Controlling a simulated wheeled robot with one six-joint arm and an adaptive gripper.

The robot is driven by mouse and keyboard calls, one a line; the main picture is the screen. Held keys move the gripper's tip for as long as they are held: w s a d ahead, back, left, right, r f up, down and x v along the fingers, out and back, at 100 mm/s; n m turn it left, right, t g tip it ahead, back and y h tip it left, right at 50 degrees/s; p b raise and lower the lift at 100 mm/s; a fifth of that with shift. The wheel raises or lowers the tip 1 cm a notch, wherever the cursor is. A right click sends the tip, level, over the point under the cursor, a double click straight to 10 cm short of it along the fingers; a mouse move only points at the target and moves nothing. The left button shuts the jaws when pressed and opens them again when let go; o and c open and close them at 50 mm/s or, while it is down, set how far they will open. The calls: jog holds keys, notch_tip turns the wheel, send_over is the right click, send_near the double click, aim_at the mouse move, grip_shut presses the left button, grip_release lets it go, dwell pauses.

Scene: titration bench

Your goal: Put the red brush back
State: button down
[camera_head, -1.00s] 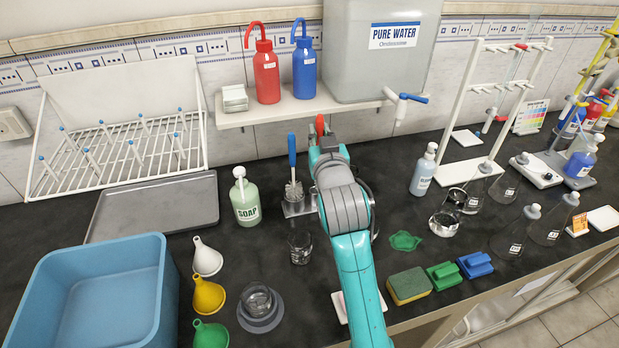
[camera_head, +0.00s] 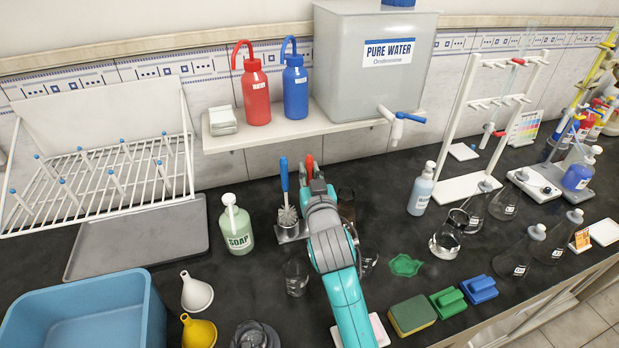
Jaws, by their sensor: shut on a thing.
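The red brush shows only its red handle top (camera_head: 309,167), upright just beyond the end of my arm. My gripper (camera_head: 312,182) is at the handle and shut on it; its fingers are mostly hidden by my own wrist. The brush's bristle end is hidden behind my arm. The grey metal brush holder (camera_head: 287,236) stands on the dark bench just left of my gripper. A blue-handled brush (camera_head: 284,175) stands upright in its left part. The holder's right part is hidden by my arm, so I cannot tell whether the red brush is inside it.
A soap bottle (camera_head: 236,226) stands left of the holder. Small glass beakers (camera_head: 296,277) stand close to my arm. A shelf (camera_head: 300,124) with red and blue wash bottles and the water tank (camera_head: 373,60) hangs behind.

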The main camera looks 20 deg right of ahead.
jog(key=shift+f, duration=1)
jog(key=c, duration=1.1)
grip_release()
jog(key=shift+s, duration=0.1)
jog(key=s, duration=0.4)
jog(key=s+a, duration=0.1)
jog(key=s, duration=0.6)
jog(key=shift+s+a, duration=0.3)
jog(key=shift+s, duration=0.1)
